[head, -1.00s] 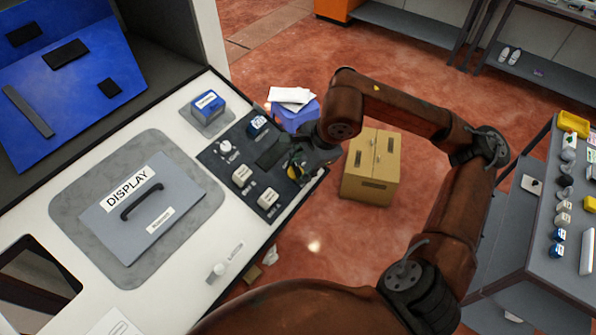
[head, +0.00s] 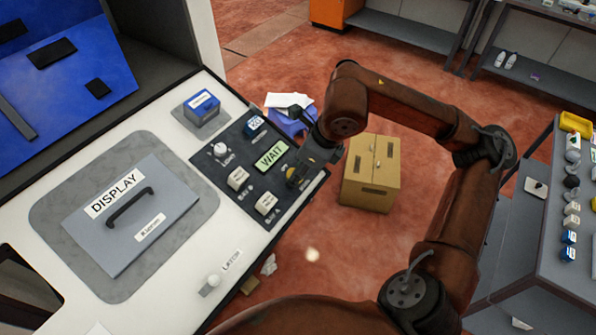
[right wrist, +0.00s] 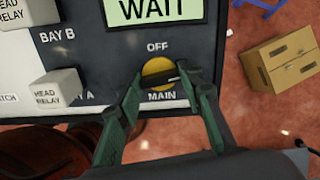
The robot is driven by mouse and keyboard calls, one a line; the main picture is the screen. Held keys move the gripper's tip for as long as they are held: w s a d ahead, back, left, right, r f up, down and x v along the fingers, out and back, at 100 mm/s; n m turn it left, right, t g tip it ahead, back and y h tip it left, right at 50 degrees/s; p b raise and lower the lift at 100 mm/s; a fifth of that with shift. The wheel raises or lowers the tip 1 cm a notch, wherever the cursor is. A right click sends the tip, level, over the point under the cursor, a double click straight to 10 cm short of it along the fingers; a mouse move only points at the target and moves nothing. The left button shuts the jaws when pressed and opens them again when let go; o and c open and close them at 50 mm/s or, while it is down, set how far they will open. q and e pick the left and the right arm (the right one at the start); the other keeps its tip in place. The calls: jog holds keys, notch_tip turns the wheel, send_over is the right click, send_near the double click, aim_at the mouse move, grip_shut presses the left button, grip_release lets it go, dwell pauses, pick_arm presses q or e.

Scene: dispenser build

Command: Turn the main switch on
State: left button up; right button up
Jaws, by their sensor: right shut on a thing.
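The main switch (right wrist: 158,68) is a round yellow knob with a dark handle across it, between the labels OFF and MAIN in the right wrist view. My right gripper (right wrist: 160,78) has its green fingers on both sides of the knob and is shut on its handle. In the head view the right gripper (head: 298,175) reaches onto the right edge of the dark control panel (head: 228,160) and mostly hides the switch. A lit green screen (head: 271,155) on the panel reads WAIT. My left gripper is not in view.
White head relay blocks (head: 266,203) sit on the panel left of the gripper. A grey DISPLAY cover (head: 130,225) with a black handle lies on the white counter. A cardboard box (head: 370,175) stands on the floor; a parts table (head: 545,215) is at the right.

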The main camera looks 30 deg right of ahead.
jog(key=shift+m, duration=1)
jog(key=o, duration=1.2)
jog(key=shift+c, duration=0.2)
jog(key=shift+r, duration=0.1)
jog(key=v, duration=1.2)
